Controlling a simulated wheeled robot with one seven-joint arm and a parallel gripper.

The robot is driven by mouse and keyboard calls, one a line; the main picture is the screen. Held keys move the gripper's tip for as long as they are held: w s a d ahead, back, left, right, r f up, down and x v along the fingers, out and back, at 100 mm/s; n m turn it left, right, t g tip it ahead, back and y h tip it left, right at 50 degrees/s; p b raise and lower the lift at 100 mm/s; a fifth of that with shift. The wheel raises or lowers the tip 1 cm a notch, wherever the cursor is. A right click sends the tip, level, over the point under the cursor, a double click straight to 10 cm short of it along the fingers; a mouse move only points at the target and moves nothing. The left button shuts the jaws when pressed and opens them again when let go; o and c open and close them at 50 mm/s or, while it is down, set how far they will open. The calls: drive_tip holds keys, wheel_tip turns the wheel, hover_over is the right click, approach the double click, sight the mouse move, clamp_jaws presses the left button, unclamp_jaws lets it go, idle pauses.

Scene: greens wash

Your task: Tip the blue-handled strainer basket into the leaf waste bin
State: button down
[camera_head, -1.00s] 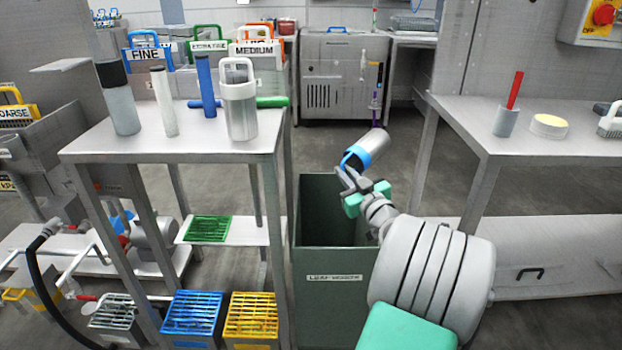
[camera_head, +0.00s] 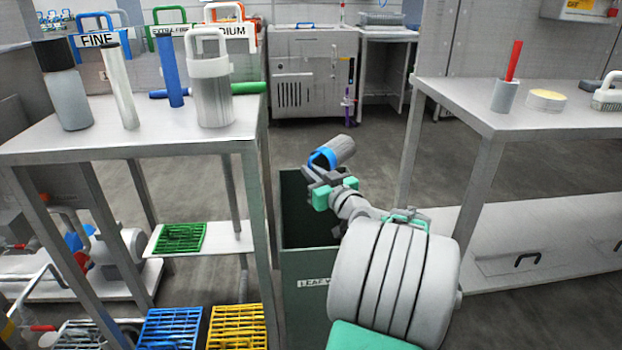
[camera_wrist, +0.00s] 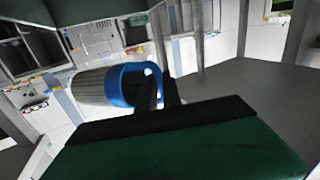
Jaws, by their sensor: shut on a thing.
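The blue-handled strainer basket (camera_head: 341,150) is a grey cylinder with a blue band and handle. My gripper (camera_head: 323,176) is shut on its blue handle and holds it tilted over the back right of the leaf waste bin's opening. In the wrist view the basket (camera_wrist: 90,88) lies nearly sideways, its blue handle (camera_wrist: 140,72) at the jaws. The leaf waste bin (camera_head: 308,262) is a tall dark green box with a label on its front, partly hidden by my arm. Whether anything is in the basket or bin cannot be seen.
A steel table (camera_head: 150,140) on the left holds a bottle, tubes and a white-handled basket (camera_head: 211,92). Another table (camera_head: 465,105) on the right holds a red-handled tool and a yellow-topped disc. Coloured grates (camera_head: 172,328) lie low at the left. Open floor lies behind the bin.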

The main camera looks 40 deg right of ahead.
wheel_tip(320, 180, up, 3)
drive_tip(key=m+p, duration=0.2)
drive_tip(key=p, duration=0.4)
drive_tip(key=shift+f+g+p, duration=0.1)
drive_tip(key=shift+g+p, duration=0.2)
wheel_tip(320, 180, up, 6)
drive_tip(key=m+g+y+p, duration=0.4)
drive_tip(key=m+p, duration=0.6)
drive_tip(key=p, duration=1.4)
hover_over(330, 149)
drive_tip(key=a, duration=0.1)
drive_tip(key=shift+s+t+y, duration=0.15)
drive_tip(key=shift+t+y, duration=0.25)
drive_tip(key=shift+y, duration=0.3)
drive_tip(key=shift+d+m+y+p, duration=0.45)
drive_tip(key=shift+d+m+y, duration=0.2)
drive_tip(key=shift+m, duration=0.35)
drive_tip(key=shift+w+a, duration=0.1)
drive_tip(key=shift+w, duration=0.1)
